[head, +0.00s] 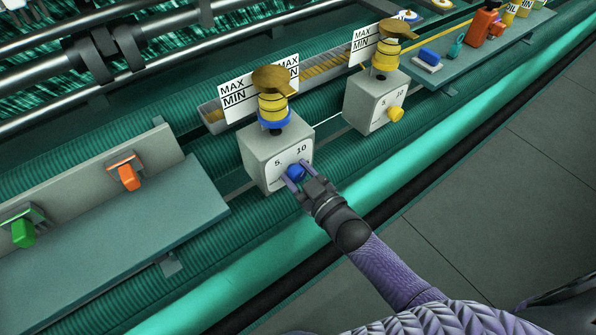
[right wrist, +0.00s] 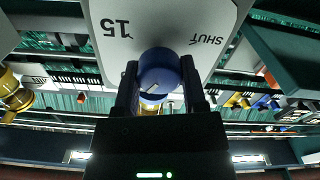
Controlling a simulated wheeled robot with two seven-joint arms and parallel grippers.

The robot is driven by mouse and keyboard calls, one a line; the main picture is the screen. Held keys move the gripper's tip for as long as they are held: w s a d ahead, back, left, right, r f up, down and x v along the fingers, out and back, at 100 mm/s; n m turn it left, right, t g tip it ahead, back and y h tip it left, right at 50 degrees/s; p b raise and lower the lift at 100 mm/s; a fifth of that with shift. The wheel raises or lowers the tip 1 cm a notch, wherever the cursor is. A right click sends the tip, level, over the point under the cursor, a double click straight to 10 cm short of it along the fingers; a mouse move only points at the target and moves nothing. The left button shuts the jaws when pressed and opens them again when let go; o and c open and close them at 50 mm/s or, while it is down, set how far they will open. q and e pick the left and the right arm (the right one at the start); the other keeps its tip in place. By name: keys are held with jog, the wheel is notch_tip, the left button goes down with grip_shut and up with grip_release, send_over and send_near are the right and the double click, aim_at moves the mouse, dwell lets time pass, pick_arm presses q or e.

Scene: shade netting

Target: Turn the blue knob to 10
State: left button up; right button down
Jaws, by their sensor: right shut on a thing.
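The blue knob (head: 295,172) is on the front of a grey box (head: 262,155) whose white dial shows 5 and 10 in the head view. My right gripper (head: 298,174) is shut on this knob, one finger on each side. The right wrist view shows the knob (right wrist: 158,70) between the fingers, with 15 and SHUT upside down on the dial plate (right wrist: 185,25). A short pale mark shows on the knob's lower left there; I cannot tell exactly which number it points to. My left gripper is not in view.
A similar grey box (head: 372,103) with a yellow knob (head: 396,114) stands to the right. A panel with an orange switch (head: 126,176) and a green switch (head: 23,232) is at left. A shelf (head: 455,75) with small items is at upper right.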

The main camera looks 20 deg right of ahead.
jog(key=shift+m, duration=0.9)
jog(key=shift+c, duration=0.7)
grip_release()
jog(key=p+v, duration=0.1)
jog(key=v, duration=0.9)
